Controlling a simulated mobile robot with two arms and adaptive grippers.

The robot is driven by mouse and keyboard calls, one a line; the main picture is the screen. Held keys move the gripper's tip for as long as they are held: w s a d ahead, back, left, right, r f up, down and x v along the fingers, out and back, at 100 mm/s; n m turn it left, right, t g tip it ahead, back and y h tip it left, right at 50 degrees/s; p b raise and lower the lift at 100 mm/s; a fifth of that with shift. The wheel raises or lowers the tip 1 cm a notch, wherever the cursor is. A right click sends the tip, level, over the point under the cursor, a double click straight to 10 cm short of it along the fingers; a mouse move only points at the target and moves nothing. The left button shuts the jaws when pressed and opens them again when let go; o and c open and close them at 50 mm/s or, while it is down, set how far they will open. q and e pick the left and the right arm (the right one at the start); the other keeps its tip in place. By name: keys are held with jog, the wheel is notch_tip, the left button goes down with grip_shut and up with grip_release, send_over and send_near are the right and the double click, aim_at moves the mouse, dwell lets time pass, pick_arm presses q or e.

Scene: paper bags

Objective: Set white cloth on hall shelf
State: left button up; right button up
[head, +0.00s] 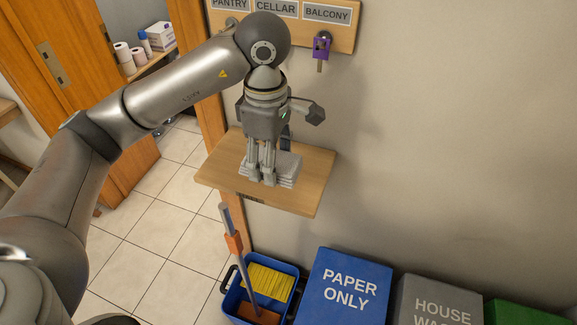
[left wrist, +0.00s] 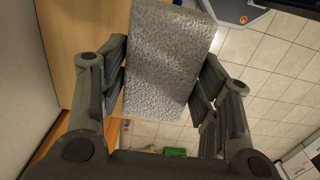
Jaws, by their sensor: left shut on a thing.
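The white cloth (head: 286,171) is a folded, layered stack that looks light grey. It is at the fingertips of my left gripper (head: 262,178), over the middle of the wooden hall shelf (head: 312,192). In the left wrist view, the cloth (left wrist: 170,60) fills the space between the two fingers, with its textured face towards the camera. My left gripper is shut on it and points down. I cannot tell whether the cloth's underside touches the shelf. The fingers hide part of the cloth. My right gripper is not in view.
A key board (head: 345,38) with a purple-tagged key (head: 321,48) hangs above the shelf. The shelf's right and front parts are bare.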

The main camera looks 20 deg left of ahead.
pick_arm(q)
jog(key=w+f, duration=0.1)
jog(key=f, duration=0.1)
jog(key=w+d+f+p, duration=0.1)
jog(key=w+f, duration=0.1)
jog(key=w+d+f+p, duration=0.1)
jog(key=w, duration=0.1)
jog(key=shift+w+d+f, duration=0.1)
jog(key=shift+f, duration=0.3)
jog(key=f+p, duration=0.2)
jog(key=f, duration=0.1)
jog(key=shift+w+f, duration=0.2)
jog(key=shift+f, duration=0.2)
jog(key=shift+f, duration=0.1)
jog(key=shift+d+f, duration=0.1)
jog(key=o, duration=1)
jog(key=shift+c, duration=0.2)
